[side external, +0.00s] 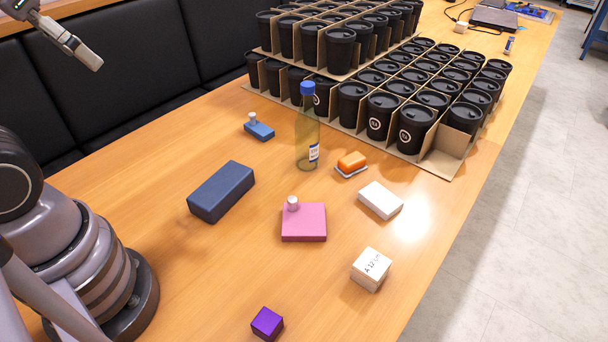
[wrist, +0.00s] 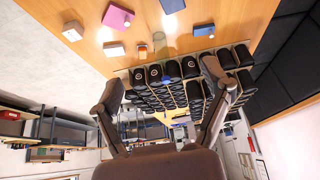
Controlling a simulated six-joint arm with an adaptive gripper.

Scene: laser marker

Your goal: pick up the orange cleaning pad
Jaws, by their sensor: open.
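The orange cleaning pad (side external: 351,160) is a small orange block on a thin pale base, lying on the wooden table just right of the bottle in the side external view. It also shows small near the top in the wrist view (wrist: 142,48). My gripper (wrist: 164,88) is open, with its two dark fingers spread wide and nothing between them. In the side external view only a grey part of it shows at the upper left edge, high above the table and far from the pad.
A clear bottle with a blue cap (side external: 308,130) stands close left of the pad. Black lidded cups in cardboard (side external: 415,130) stand behind it. A white block (side external: 380,200), a pink block (side external: 303,222) and a dark blue block (side external: 221,191) lie nearer. Bare table lies among them.

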